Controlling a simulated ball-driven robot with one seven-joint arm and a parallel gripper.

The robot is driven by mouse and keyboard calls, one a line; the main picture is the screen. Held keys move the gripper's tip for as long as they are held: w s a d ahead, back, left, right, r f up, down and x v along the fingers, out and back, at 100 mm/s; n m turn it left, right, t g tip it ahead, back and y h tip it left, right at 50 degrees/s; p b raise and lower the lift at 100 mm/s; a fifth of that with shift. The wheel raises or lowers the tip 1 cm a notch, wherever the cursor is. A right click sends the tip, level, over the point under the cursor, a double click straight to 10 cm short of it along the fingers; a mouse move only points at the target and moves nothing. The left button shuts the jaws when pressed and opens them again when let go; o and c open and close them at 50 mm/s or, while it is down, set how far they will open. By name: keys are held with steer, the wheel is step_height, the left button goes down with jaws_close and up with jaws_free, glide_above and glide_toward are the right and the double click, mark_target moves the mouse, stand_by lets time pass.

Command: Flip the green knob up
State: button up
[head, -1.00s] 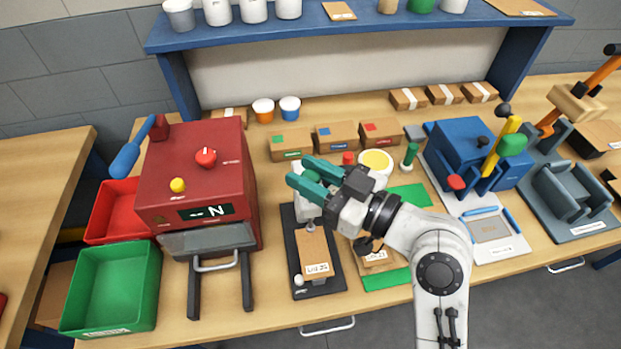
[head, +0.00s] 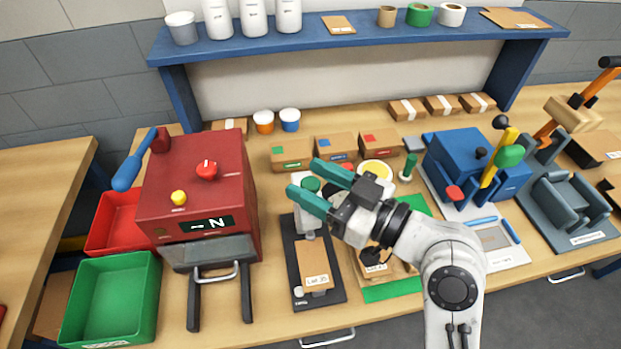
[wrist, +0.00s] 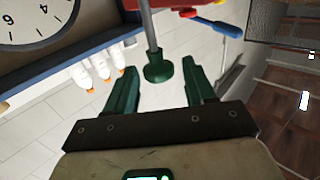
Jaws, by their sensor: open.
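The green knob (head: 311,184) sits on top of a small grey and white device with a black base (head: 291,262), at the middle of the bench. In the wrist view the green knob (wrist: 159,70) is a round disc on a grey rod. My gripper (head: 305,177) has two teal fingers and is open. In the head view its fingers pass on either side of the knob. In the wrist view my gripper (wrist: 160,68) also has the knob between its fingertips, with visible gaps on both sides. A labelled brown card (head: 313,264) lies on the device's base.
A red machine (head: 195,180) stands to the left, with a green bin (head: 155,300) and a red bin (head: 103,222). A green-handled stamp (head: 410,163) and a blue machine (head: 455,160) stand to the right. Small cartons (head: 291,155) sit behind. A blue shelf (head: 360,36) spans the back.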

steer(key=b+v, duration=0.2)
steer(key=v, duration=0.8)
steer(key=shift+b, duration=0.35)
steer(key=shift+w, duration=0.1)
